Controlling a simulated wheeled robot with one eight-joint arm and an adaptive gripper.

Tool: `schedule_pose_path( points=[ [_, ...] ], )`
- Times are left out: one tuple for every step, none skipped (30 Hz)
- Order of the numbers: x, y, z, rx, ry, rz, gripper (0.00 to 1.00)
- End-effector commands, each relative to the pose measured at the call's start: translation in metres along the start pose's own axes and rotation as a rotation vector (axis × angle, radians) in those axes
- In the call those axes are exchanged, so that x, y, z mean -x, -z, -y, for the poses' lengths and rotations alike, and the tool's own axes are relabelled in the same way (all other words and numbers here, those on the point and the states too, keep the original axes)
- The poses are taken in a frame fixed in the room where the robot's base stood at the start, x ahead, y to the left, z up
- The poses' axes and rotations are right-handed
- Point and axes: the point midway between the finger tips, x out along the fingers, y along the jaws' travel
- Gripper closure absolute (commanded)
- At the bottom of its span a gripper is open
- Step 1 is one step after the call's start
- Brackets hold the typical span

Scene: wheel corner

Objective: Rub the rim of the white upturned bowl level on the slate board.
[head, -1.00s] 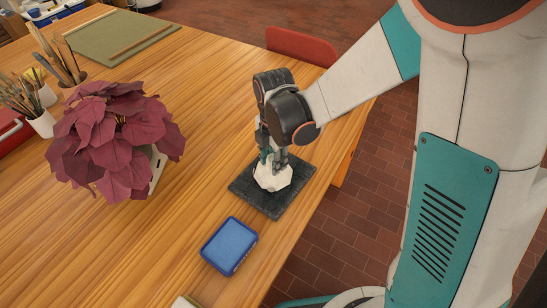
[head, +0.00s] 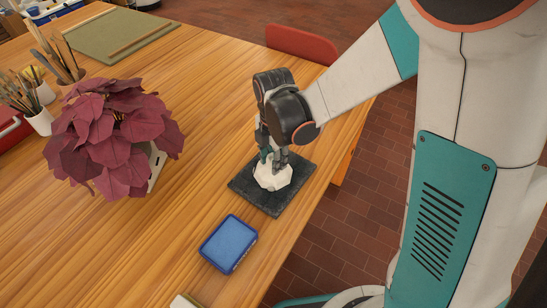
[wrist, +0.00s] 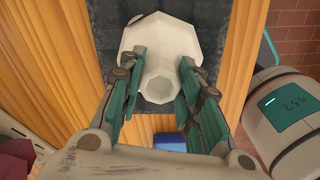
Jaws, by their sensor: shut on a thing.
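The white upturned bowl (head: 272,177) is faceted and sits on the slate board (head: 262,202), as far as the head view shows. My gripper (head: 272,158) comes down on it from above. In the wrist view, my gripper's fingers (wrist: 160,88) are closed on either side of the bowl's small raised foot, and the white bowl (wrist: 170,42) spreads out beyond them. The dark slate board (wrist: 105,45) shows around it. The bowl's rim faces down and its contact with the board is hidden.
A blue sponge-like pad in a tray (head: 229,243) lies on the wooden table (head: 180,240) in front of the board. A dark red leafy plant (head: 115,135) stands to the left. A red chair (head: 300,45) is at the table's far edge. Table between plant and board is clear.

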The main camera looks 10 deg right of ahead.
Motion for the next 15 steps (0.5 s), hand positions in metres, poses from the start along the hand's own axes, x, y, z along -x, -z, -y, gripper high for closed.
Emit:
schedule_pose_path(
  points=[
    [-0.002,0.0,0.0,0.0,0.0,0.0,0.87],
    [-0.003,0.0,0.0,0.0,0.0,0.0,0.87],
    [-0.002,0.0,0.0,0.0,0.0,0.0,0.87],
    [-0.002,0.0,0.0,0.0,0.0,0.0,0.87],
    [-0.002,0.0,0.0,0.0,0.0,0.0,0.87],
    [-0.002,-0.001,0.0,0.0,0.0,0.0,0.87],
    [-0.002,-0.002,0.0,0.0,0.0,0.0,0.87],
    [-0.002,-0.003,-0.001,-0.001,0.0,0.0,0.87],
    [-0.002,-0.004,-0.001,-0.001,0.0,0.0,0.87],
    [-0.002,-0.006,-0.001,-0.002,0.0,0.0,0.87],
    [-0.002,-0.008,-0.002,-0.002,0.0,0.0,0.87],
    [-0.002,-0.01,-0.002,-0.003,0.0,0.0,0.87],
    [-0.001,-0.012,-0.003,-0.003,0.0,0.0,0.87],
    [-0.001,-0.014,-0.003,-0.002,0.0,0.0,0.87],
    [-0.001,-0.016,-0.004,-0.002,0.0,0.0,0.87]
  ],
)
